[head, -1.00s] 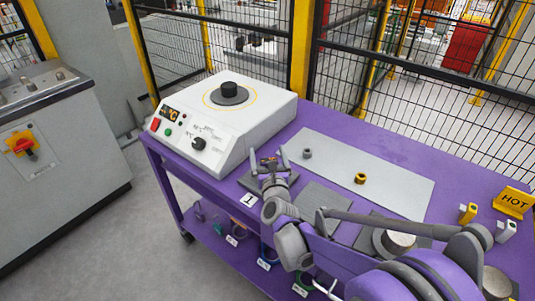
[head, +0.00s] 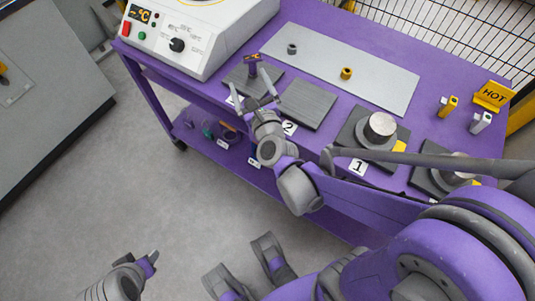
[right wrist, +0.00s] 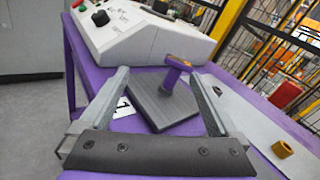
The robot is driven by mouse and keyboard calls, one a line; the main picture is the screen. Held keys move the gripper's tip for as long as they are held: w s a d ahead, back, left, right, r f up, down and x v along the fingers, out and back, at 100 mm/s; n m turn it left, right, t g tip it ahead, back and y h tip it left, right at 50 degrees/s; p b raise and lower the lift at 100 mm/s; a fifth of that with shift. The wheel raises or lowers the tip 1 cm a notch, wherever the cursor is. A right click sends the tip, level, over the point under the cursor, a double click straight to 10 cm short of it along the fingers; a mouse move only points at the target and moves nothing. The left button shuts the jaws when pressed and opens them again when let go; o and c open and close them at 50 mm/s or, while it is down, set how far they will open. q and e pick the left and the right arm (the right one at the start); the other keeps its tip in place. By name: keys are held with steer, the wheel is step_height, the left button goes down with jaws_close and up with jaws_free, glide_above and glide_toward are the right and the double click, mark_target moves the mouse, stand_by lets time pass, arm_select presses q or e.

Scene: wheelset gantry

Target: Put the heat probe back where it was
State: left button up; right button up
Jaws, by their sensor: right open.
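The heat probe (head: 252,62), a small purple T-shaped device with a °C display, stands upright on a dark square pad (head: 236,79) at the table's near edge. In the right wrist view the probe (right wrist: 172,76) rises from its pad (right wrist: 160,108) beyond my open fingers. My right gripper (head: 251,88) is open and empty, just on the near side of the probe; its fingers (right wrist: 158,74) appear apart from it. My left gripper (head: 150,260) is low at the bottom left, away from the table; whether it is open is unclear.
A white hot plate unit (head: 205,35) stands at the back left. An empty dark pad (head: 304,104) lies to the right. A grey sheet (head: 385,85) holds a grey nut (head: 292,49) and a yellow nut (head: 346,73).

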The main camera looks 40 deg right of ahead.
steer(key=s+a+f+n+g+y, duration=0.3)
steer(key=s+a+n, duration=0.15)
steer(key=n, duration=0.65)
steer(key=s+a+f+n+g+y, duration=0.25)
steer(key=a+n, duration=0.35)
steer(key=n, duration=0.4)
steer(key=s+d+f+n+g, duration=0.1)
steer(key=s+f+n+g, duration=0.2)
steer(key=s+n, duration=0.4)
steer(key=s+d+f+n+g, duration=0.1)
steer(key=s+f+n+g, duration=0.2)
steer(key=s+n, duration=0.4)
steer(key=shift+s+f+n+g+h, duration=0.2)
steer(key=shift+f+n+g+h, duration=0.2)
steer(key=shift+n, duration=0.2)
steer(key=shift+d, duration=0.1)
steer(key=shift+c, duration=0.4)
